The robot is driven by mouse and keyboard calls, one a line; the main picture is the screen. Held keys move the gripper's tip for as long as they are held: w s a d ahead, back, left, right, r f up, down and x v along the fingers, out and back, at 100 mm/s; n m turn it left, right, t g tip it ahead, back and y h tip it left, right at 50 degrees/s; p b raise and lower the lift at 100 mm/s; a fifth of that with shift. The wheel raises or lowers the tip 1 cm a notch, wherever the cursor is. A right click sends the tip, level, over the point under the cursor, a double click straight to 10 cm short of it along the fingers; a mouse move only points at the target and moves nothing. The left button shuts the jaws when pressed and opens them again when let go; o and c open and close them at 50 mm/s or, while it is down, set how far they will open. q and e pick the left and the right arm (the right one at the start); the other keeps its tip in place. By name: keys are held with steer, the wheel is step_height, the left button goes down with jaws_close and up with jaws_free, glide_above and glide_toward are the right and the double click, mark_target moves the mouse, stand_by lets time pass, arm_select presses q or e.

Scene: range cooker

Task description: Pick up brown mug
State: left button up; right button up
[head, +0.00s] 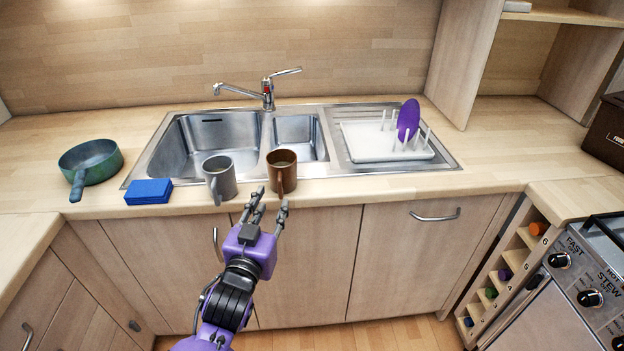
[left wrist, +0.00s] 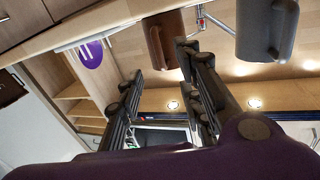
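The brown mug (head: 283,172) stands upright at the front edge of the counter, in front of the sink, with its handle toward me. It also shows in the left wrist view (left wrist: 164,40), where a fingertip covers part of its edge. My left gripper (head: 268,207) is just in front of and below the mug, pointing at it. Its fingers are apart with nothing between them. The open fingers also show in the left wrist view (left wrist: 163,72). I cannot tell whether a fingertip touches the mug. My right gripper is not in view.
A grey mug (head: 219,179) stands close to the left of the brown one. Farther left are a blue block (head: 149,191) and a green pan (head: 91,162). The sink (head: 188,139) and a white dish rack (head: 369,146) with a purple plate (head: 408,119) lie behind.

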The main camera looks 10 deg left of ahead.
mark_target(279, 188)
arm_select(q)
steer(key=w+p, duration=0.1)
steer(key=w, duration=0.6)
steer(key=shift+a+r, duration=0.1)
steer(key=shift+r, duration=0.05)
steer(key=shift+w, duration=0.35)
steer(key=c, duration=0.3)
jaws_close()
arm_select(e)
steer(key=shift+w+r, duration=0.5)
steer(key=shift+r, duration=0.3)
